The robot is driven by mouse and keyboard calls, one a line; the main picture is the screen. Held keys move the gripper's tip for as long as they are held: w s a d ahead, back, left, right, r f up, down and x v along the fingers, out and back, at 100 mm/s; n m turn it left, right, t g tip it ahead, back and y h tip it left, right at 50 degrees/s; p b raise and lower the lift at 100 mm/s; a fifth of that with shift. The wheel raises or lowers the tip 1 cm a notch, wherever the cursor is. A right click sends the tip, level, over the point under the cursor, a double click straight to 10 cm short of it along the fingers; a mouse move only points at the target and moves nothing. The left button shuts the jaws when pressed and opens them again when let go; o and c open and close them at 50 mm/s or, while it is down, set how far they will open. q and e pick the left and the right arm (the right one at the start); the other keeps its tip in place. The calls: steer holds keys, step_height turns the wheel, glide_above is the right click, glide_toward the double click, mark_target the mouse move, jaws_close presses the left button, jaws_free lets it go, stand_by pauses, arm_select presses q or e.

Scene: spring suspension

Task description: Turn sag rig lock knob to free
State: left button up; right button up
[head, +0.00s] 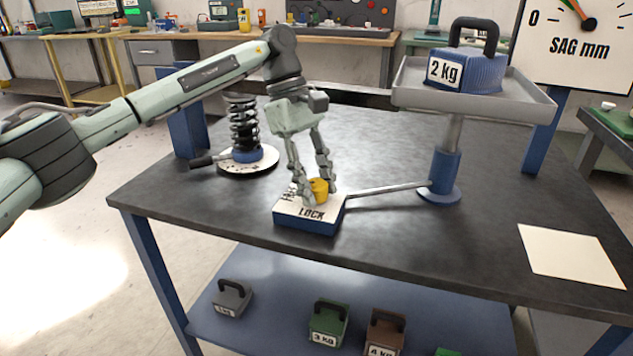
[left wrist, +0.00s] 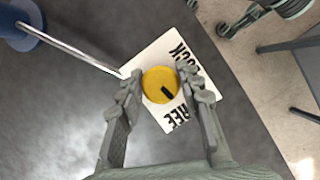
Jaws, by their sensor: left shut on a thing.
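The yellow lock knob (head: 319,190) sits on a small blue block with a white top plate (head: 323,215) on the table. LOCK reads on the plate's front side; the other label is partly hidden by a finger. My left gripper (head: 312,190) points down from above, shut on the knob. In the left wrist view, its fingers stand on either side of the knob (left wrist: 159,85). The knob's black mark points down and right there, between LOCK (left wrist: 183,62) and FREE (left wrist: 176,118), closer to FREE. My right gripper is not in view.
A rod (head: 390,190) runs from the block to a blue post carrying a grey tray (head: 530,98) with a 2 kg weight (head: 464,72). A black spring (head: 244,125) stands behind left. The SAG mm dial (head: 575,40) is at right. Several weights lie on the lower shelf (head: 265,325).

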arm_select(q)
steer(key=shift+m+y, duration=0.3)
steer(key=shift+m, duration=0.5)
steer(key=o, duration=1.2)
steer(key=shift+c, duration=0.2)
steer(key=v, duration=1.2)
steer(key=shift+w, duration=0.15)
